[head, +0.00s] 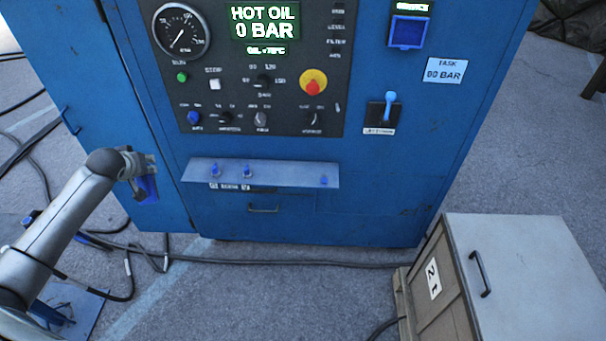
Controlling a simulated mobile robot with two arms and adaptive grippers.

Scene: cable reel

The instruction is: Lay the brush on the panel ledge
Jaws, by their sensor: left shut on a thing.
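My left gripper (143,174) is in front of the cabinet's left side, to the left of the panel ledge. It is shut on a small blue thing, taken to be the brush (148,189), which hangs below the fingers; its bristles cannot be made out. The panel ledge (285,174) is a narrow blue-grey shelf on the cabinet front, below the controls. Small blue fittings sit along it at the left and near the right end. The brush is apart from the ledge. My right gripper is not in view.
The blue cabinet (370,200) carries a dark control panel (225,75) with a gauge and knobs, and a blue lever (389,105). A grey-topped crate (530,265) stands at the lower right. Black cables (290,263) lie on the floor. The ledge's middle is clear.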

